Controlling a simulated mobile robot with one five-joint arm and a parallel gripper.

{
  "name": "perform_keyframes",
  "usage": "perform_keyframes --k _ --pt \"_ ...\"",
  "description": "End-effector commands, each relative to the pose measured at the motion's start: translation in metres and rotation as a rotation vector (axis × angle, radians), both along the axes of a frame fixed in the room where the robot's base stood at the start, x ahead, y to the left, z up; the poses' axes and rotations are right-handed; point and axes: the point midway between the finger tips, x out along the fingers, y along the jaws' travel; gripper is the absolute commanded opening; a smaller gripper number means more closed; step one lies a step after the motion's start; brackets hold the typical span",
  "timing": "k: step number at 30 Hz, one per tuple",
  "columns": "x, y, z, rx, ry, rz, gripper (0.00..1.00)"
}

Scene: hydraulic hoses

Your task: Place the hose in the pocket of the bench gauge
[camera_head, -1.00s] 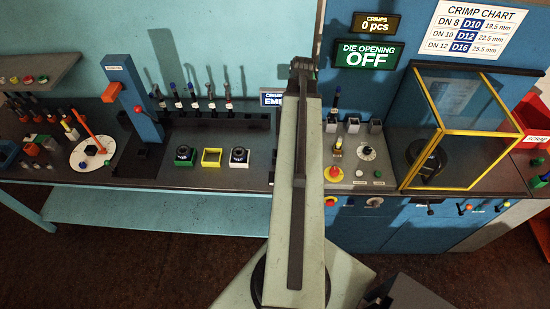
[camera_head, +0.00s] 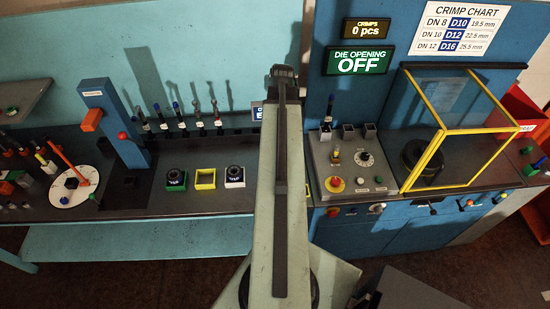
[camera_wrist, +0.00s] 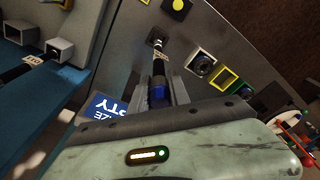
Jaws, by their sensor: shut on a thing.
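My gripper (camera_wrist: 165,72) is shut on a hose (camera_wrist: 159,68), dark with a pale tag and a blue end, in the wrist view. The hose's far end points toward a small dark square fitting (camera_wrist: 156,36) on the bench; I cannot tell whether it touches it. In the head view my arm hides the gripper and the held hose. A blue column (camera_head: 115,125) with an orange block stands on the left bench, with a dark base at its foot. A white dial (camera_head: 73,187) with an orange pointer lies left of it. I cannot tell which is the bench gauge.
Several hoses (camera_head: 180,122) stand in a rack at the back. Green (camera_head: 176,181), yellow (camera_head: 205,179) and white (camera_head: 234,177) blocks sit on the bench front. A yellow-framed guard (camera_head: 437,155) and a control panel (camera_head: 350,165) are on the right. A blue sign (camera_wrist: 103,108) is close to my gripper.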

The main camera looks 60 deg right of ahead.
Motion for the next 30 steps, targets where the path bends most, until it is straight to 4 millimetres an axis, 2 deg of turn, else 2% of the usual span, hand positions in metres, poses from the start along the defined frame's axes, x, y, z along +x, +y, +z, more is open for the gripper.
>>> perform_keyframes --k 1,3,6,11,18,25,29,30 --pt "0.000 0.000 -0.023 0.000 0.000 0.000 0.00" --pt "0.000 0.000 -0.038 0.000 0.000 -0.001 0.00" --pt "0.000 0.000 -0.046 0.000 0.000 -0.001 0.00" --pt "-0.001 -0.001 -0.047 0.000 0.000 -0.002 0.00" --pt "-0.001 -0.001 -0.083 0.000 0.000 -0.002 0.00" --pt "-0.001 -0.001 -0.079 0.000 0.000 -0.003 0.00" --pt "-0.001 -0.001 -0.083 0.000 0.000 -0.003 0.00" --pt "-0.001 -0.001 -0.083 0.000 0.000 -0.003 0.28"
